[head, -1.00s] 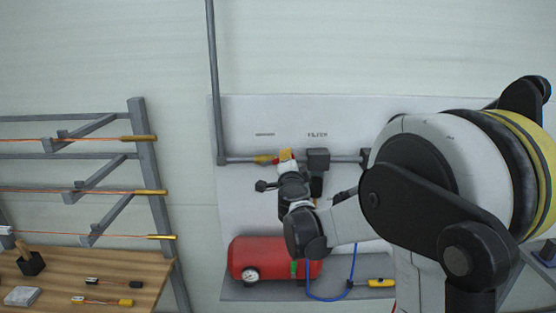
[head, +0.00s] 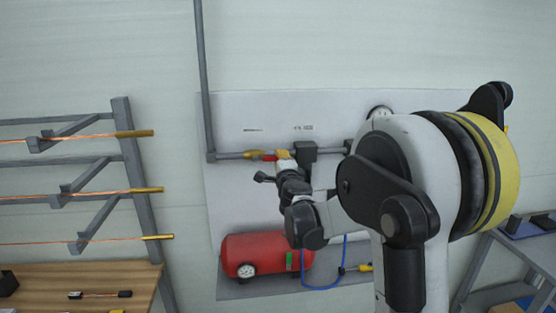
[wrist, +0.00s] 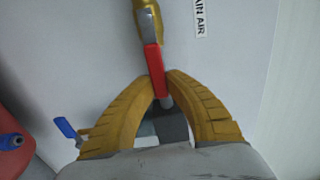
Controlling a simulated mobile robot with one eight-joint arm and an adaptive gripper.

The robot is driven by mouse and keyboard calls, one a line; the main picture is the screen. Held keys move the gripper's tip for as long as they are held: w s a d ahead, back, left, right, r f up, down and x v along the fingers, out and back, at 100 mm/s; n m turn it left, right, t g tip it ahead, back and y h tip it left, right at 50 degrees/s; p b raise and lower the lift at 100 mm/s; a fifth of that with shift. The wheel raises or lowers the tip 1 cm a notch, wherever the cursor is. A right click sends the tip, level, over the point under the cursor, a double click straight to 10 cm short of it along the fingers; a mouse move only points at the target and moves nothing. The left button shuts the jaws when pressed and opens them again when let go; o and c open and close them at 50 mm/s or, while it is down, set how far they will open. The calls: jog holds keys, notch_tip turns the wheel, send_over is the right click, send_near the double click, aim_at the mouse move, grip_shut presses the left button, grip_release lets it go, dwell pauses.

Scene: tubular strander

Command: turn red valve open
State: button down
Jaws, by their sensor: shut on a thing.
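The red valve handle (head: 270,157) sits beside a brass-yellow valve body (head: 251,154) on a grey wall pipe (head: 228,155). In the wrist view, the red handle (wrist: 154,70) runs from the brass body (wrist: 148,20) down between my fingers, roughly in line with the pipe. My gripper (head: 283,155) is at the handle's right end in the head view. In the wrist view, my gripper's yellow fingers (wrist: 166,88) are closed around the handle's lower end, one on each side. The fingers partly hide that end.
A red air tank (head: 268,254) with a gauge and a blue hose (head: 322,285) stands below on a grey shelf. A rack (head: 140,170) with copper rods and a wooden table (head: 80,287) are at left. A blue lever (wrist: 66,128) shows in the wrist view.

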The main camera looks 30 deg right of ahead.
jog(key=c, duration=1.4)
grip_release()
jog(key=shift+o, duration=0.2)
jog(key=v, duration=1.2)
